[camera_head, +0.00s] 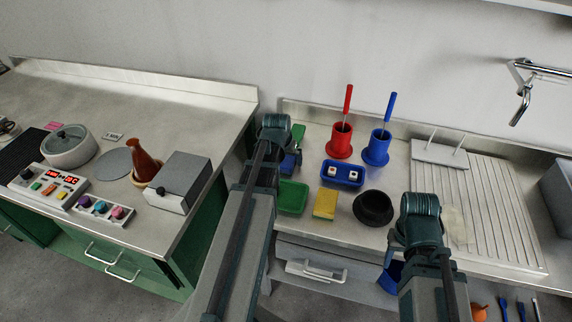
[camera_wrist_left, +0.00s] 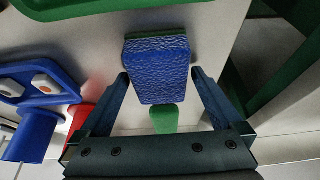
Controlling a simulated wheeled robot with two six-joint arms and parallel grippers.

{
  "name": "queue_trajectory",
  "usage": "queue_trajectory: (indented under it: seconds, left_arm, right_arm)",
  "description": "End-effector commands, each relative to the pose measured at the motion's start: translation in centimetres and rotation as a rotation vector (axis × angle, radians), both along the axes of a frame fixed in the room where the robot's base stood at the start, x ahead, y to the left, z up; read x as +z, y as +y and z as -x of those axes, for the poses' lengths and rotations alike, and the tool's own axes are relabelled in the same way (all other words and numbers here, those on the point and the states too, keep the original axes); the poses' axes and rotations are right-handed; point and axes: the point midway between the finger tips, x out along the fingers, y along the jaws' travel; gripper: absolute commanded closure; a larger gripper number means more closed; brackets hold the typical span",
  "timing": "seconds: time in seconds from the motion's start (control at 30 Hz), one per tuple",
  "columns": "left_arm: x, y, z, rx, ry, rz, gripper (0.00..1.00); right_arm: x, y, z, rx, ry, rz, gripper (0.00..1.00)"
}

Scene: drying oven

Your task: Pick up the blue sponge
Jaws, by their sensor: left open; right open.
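The blue sponge (camera_head: 288,164) stands on the counter left of the blue tray, partly hidden by my left arm in the head view. In the left wrist view the blue sponge (camera_wrist_left: 158,66) shows a rough blue face and a green edge. My left gripper (camera_wrist_left: 160,75) is open, with one finger on each side of the sponge's outline and visible gaps; contact is not evident. In the head view my left gripper (camera_head: 275,135) is beside the sponge, its fingers mostly hidden. My right gripper (camera_head: 418,215) is over the counter's front right; its fingers are hidden.
A green tray (camera_head: 292,197), a yellow sponge (camera_head: 325,205), a blue tray (camera_head: 342,173) and a black bowl (camera_head: 373,208) stand close by. Red (camera_head: 340,143) and blue (camera_head: 376,149) brush holders stand behind. A ribbed drainboard (camera_head: 485,200) lies at right.

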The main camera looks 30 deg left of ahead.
Motion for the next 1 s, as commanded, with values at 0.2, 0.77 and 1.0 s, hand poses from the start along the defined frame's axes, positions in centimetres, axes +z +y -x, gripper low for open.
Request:
queue_trajectory:
  seconds: [0.2, 0.77, 1.0]
  left_arm:
    - [-0.02, -0.01, 0.01, 0.000, 0.000, 0.000, 0.00]
    - [-0.35, 0.00, 0.02, 0.000, 0.000, 0.000, 0.45]
    - [-0.35, 0.00, 0.01, 0.000, 0.000, 0.000, 0.75]
  right_arm:
    - [-0.02, 0.00, 0.00, 0.000, 0.000, 0.000, 0.50]
    - [-0.35, 0.00, 0.00, 0.000, 0.000, 0.000, 0.50]
    - [-0.34, 0.00, 0.00, 0.000, 0.000, 0.000, 0.50]
